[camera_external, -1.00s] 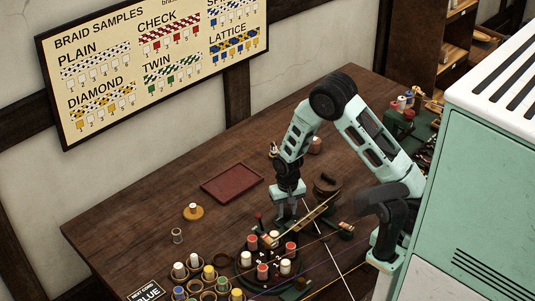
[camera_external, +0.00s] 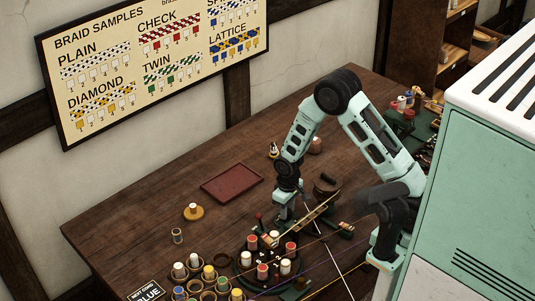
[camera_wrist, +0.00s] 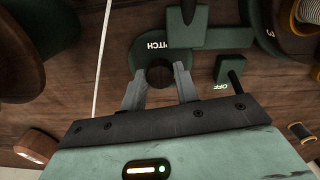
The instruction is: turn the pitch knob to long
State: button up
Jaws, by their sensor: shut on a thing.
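The pitch knob (camera_wrist: 160,76) is small, round and dark. It sits on a green plate (camera_wrist: 146,47) lettered PITCH, which appears upside down in the wrist view. My gripper (camera_wrist: 159,72) has its two grey fingers on either side of the knob and is shut on it. The knob's pointer and any long or short marks cannot be made out. In the external view my gripper (camera_external: 284,213) is low over the braiding machine (camera_external: 249,262), at its back edge, and the knob is hidden there.
Next to the knob are a green block (camera_wrist: 213,38) and a dark lever by the word OFF (camera_wrist: 220,87). A pale cord (camera_wrist: 101,60) runs close by on the left. Bobbins (camera_external: 291,246) stand on the machine. A red tray (camera_external: 232,183) lies farther back, with bare table around it.

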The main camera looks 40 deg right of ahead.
dwell(0.4)
jog(key=o, duration=1)
jog(key=shift+c, duration=0.2)
jog(key=shift+r, duration=0.15)
notch_tip(320, 180, up, 17)
jog(key=b, duration=0.1)
jog(key=shift+a+r, duration=0.1)
